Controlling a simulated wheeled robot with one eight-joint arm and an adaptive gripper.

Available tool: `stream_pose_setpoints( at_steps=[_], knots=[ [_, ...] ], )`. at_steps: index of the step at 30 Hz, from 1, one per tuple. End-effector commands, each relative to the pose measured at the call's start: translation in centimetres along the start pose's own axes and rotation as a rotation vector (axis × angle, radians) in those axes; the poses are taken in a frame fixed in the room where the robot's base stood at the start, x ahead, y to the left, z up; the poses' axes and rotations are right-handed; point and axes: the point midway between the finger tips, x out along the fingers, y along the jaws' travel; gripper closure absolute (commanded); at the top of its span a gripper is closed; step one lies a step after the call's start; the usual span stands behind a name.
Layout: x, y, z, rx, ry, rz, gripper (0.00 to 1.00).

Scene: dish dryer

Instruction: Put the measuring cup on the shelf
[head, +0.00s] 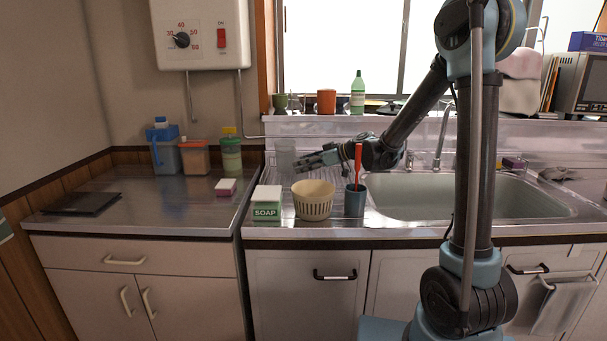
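A clear, greyish cup (284,157), which looks like the measuring cup, shows at the back left of the sink counter. My gripper (301,162) reaches left from the arm, its fingers close to the cup's right side. The view is too small to tell whether the fingers touch or hold the cup, or whether it rests on the counter. The shelf (400,120) appears to be the ledge under the window, above and behind my gripper.
On the ledge stand a green cup (280,103), an orange pot (326,102) and a green bottle (357,94). In front of my gripper are a soap box (267,203), a cream colander (314,202) and a dark tumbler (355,201) with a red brush. The sink (450,200) lies right.

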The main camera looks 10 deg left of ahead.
Motion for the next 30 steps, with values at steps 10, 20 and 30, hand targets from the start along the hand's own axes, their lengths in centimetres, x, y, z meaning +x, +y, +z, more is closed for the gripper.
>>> stream_pose_setpoints(
  at_steps=[10,20,30],
  knots=[
    [-0.1,0.0,-0.1,0.0,0.0,-0.001,0.8],
    [-1.6,-0.1,-3.8,0.0,0.0,-0.001,0.8],
    [-4.5,-0.1,-10.8,0.0,0.0,-0.001,0.8]
  ],
)
